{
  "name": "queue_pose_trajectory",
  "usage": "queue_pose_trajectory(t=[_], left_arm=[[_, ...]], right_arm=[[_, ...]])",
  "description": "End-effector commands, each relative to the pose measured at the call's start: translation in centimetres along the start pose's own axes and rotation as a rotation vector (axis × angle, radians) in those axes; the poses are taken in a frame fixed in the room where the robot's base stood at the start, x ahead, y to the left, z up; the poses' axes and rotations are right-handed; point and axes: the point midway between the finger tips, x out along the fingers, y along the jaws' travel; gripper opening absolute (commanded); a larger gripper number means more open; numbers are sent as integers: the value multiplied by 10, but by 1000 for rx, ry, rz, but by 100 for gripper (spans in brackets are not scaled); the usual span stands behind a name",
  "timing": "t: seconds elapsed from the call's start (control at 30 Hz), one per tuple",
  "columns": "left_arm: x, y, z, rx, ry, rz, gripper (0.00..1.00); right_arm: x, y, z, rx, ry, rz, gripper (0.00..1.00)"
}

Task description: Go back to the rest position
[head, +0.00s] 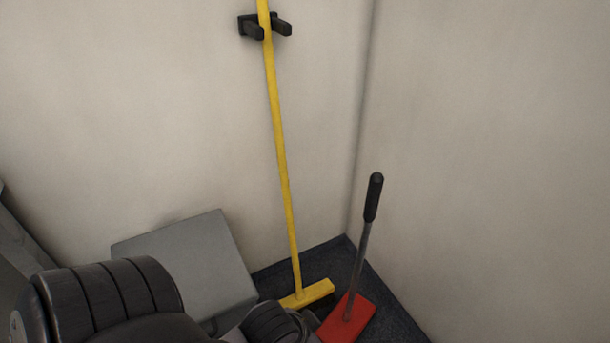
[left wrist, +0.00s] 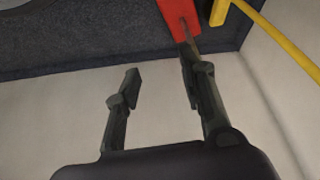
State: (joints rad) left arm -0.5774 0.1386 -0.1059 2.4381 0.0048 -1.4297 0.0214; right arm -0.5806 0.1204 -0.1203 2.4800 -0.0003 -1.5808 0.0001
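My left gripper (left wrist: 166,74) shows in the left wrist view with its two dark fingers spread apart and nothing between them. The red head of a long-handled tool (left wrist: 176,16) is beyond the fingertips there, and its handle runs towards the right finger, which hides part of it; I cannot tell whether they touch. In the head view dark links of my arm fill the bottom left, and the left fingers cannot be made out. My right gripper is in neither view.
The red tool (head: 348,318) with a black grip stands on the dark floor in the wall corner. A yellow broom (head: 283,180) hangs through a black wall holder (head: 252,27), beside it. A grey box-like surface (head: 190,262) is at the left. The right wall is bare.

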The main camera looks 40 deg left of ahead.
Motion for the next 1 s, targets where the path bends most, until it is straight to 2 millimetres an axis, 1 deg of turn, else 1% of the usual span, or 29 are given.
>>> queue_pose_trajectory(t=[0.03,0.1,0.2,0.77,0.87,0.97,1.0], left_arm=[[-6,4,7,4,-37,7,37],[-11,7,16,10,-78,13,37],[-14,9,21,15,-107,17,37],[-14,9,22,15,-111,17,37],[-7,9,21,16,-121,18,37],[10,10,21,17,-138,20,37],[20,11,23,18,-146,22,37]], right_arm=[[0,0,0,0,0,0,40],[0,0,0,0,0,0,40],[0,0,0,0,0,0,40],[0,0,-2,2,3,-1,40],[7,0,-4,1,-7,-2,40],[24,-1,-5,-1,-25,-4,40],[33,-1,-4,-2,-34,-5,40]])
